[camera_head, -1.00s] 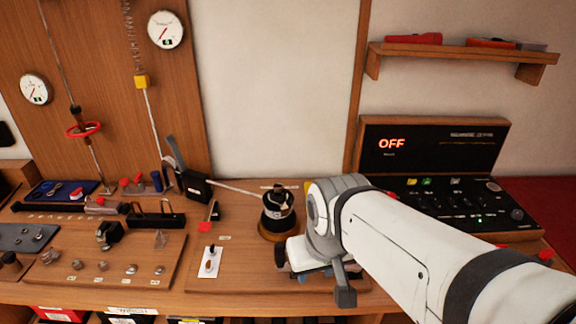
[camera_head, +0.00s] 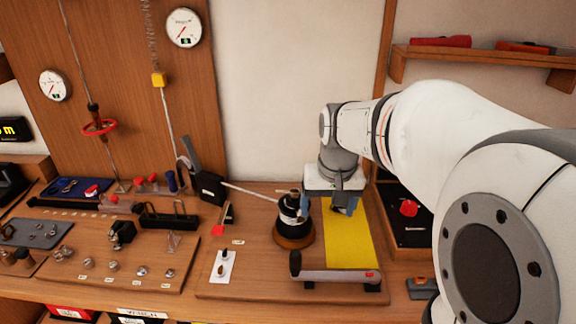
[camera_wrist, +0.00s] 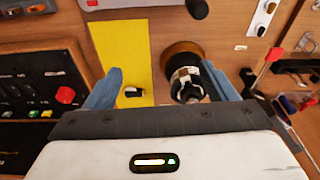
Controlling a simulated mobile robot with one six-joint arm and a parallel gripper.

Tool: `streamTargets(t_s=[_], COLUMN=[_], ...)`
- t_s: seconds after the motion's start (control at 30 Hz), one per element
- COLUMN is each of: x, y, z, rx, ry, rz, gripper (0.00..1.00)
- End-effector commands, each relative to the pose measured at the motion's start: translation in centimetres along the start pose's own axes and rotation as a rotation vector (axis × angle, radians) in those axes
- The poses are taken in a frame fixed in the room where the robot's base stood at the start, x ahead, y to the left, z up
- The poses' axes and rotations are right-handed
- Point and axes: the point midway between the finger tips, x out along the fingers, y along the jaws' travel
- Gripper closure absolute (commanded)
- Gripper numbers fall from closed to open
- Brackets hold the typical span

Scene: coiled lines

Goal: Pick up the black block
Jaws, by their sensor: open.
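A small dark block (camera_wrist: 133,91) with a pale patch beside it lies on a yellow strip (camera_wrist: 122,50) in the wrist view. I take it for the black block. It lies between my blue fingers but closer to the left one, and a gap shows around it. My gripper (camera_wrist: 162,88) is open and empty. In the head view my gripper (camera_head: 327,205) hangs pointing down over the yellow strip (camera_head: 350,245). The block is not clear there, as the gripper covers that spot.
A dark round device with a wooden base (camera_head: 293,232) stands close left of my gripper, with a pale rod leaning from it. A bar with a black knob (camera_head: 330,276) lies at the strip's front end. A control panel with a red button (camera_head: 408,208) is to the right.

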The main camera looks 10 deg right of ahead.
Motion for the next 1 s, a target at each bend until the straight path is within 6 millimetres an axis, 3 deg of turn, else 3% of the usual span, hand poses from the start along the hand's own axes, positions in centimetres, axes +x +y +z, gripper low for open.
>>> streamTargets(t_s=[0.03, 0.2, 0.4, 0.5, 0.73, 1.0], x=[1.0, 4.1, 9.5, 12.1, 15.9, 18.6], y=[0.6, 2.7, 6.2, 8.0, 10.4, 10.8], z=[-2.4, -9.4, -16.4, -18.8, -21.6, -21.5], rx=[0.035, 0.147, 0.274, 0.327, 0.397, 0.409], ry=[-0.019, -0.065, -0.116, -0.138, -0.163, -0.17], rz=[0.004, 0.014, 0.024, 0.028, 0.033, 0.034], gripper=[0.22, 0.22, 0.22, 0.22, 0.22, 0.22])
